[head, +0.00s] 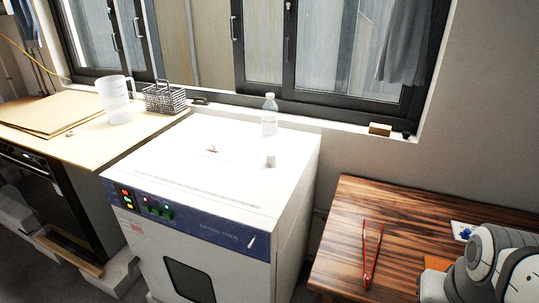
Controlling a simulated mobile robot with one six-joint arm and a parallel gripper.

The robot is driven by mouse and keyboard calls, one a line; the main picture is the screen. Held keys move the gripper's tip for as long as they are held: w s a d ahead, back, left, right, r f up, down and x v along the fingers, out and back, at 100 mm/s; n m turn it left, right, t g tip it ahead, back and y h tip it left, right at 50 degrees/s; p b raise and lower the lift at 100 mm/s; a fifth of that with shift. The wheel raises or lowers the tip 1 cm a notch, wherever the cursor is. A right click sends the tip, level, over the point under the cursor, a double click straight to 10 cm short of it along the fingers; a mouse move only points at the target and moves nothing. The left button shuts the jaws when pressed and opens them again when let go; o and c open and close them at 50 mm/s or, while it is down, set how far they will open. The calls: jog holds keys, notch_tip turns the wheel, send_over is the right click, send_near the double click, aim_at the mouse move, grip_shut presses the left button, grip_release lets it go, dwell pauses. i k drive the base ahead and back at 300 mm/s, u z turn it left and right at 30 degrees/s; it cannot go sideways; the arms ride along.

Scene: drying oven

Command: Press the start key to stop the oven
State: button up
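The drying oven (215,170) is a white box with a blue front band, standing in the middle of the head view. Its control panel (143,204) is at the left of the band. It has lit red, green and orange displays and several small red and green lit keys or switches. The start key is too small to tell apart from the others. The oven door with its dark window (190,281) is shut, and a light handle (252,243) is at its right. Part of my arm shows at the lower right, over the wooden table; my gripper is not in view.
A clear bottle (269,115) and a small white cylinder (271,160) stand on the oven top. Red tweezers (371,255) lie on the wooden table (400,213). A jug (115,100) and wire basket (164,98) stand on the left counter. A gap separates oven and table.

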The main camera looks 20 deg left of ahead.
aim_at(167, 216)
jog(key=u, duration=1.8)
